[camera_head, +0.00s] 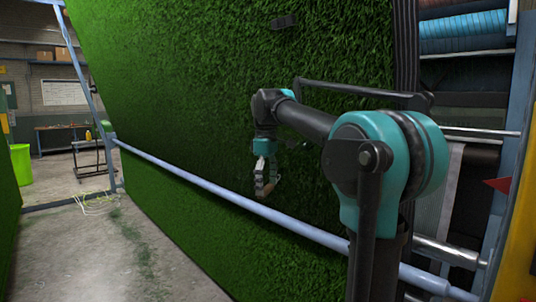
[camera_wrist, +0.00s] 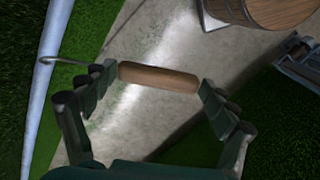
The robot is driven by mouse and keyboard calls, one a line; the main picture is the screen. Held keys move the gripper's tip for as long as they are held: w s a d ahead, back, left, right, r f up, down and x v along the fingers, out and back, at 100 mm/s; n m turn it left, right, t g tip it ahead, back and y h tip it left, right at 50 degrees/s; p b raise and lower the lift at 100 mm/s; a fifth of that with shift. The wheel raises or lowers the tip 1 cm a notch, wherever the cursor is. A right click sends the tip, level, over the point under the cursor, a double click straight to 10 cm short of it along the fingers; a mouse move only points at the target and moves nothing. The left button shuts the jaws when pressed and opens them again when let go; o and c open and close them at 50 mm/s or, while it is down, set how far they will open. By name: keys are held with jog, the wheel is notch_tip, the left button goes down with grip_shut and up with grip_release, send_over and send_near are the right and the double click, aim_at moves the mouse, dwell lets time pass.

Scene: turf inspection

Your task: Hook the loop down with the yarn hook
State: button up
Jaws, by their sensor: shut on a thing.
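My gripper (camera_head: 266,184) hangs in front of the tall green turf sheet (camera_head: 190,90), above the pale blue bar. In the wrist view, my gripper (camera_wrist: 160,84) is shut on the yarn hook's wooden handle (camera_wrist: 158,77), one finger at each end. The hook's thin metal shank (camera_wrist: 70,63) sticks out to the left past the finger, and its curved tip lies over the edge of the blue bar in that picture. Whether it touches anything cannot be told. I cannot make out a loop in the turf in either view.
The pale blue bar (camera_head: 215,188) runs across the turf below my gripper. A small dark piece (camera_head: 284,21) sits high on the turf. Rolls (camera_head: 462,35) and a frame stand at right. The wrist view shows a wooden barrel-like thing (camera_wrist: 275,10) on concrete. Floor at left is open.

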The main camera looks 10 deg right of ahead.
jog(key=s+a+r+m, duration=0.3)
jog(key=s+r+m, duration=0.25)
jog(key=r, duration=0.55)
jog(key=w+d+r, duration=0.2)
jog(key=w+d, duration=0.2)
jog(key=d, duration=0.2)
jog(key=shift+r+n, duration=0.15)
jog(key=shift+n, duration=0.3)
jog(key=shift+w+d+r, duration=0.25)
jog(key=shift+w+d, duration=0.25)
jog(key=shift+d, duration=0.15)
jog(key=shift+w+d+r, duration=0.25)
jog(key=shift+w+d, duration=0.2)
jog(key=shift+d, duration=0.2)
dwell(1.0)
jog(key=shift+f, duration=0.1)
jog(key=shift+d+f, duration=0.5)
jog(key=shift+f, duration=1.5)
jog(key=r, duration=0.2)
jog(key=a+r, duration=0.1)
jog(key=r, duration=0.1)
jog(key=shift+r, duration=0.1)
jog(key=s+a+f, duration=0.2)
jog(key=s+a, duration=0.2)
jog(key=a, duration=0.2)
jog(key=shift+s+a, duration=0.15)
jog(key=shift+s, duration=0.15)
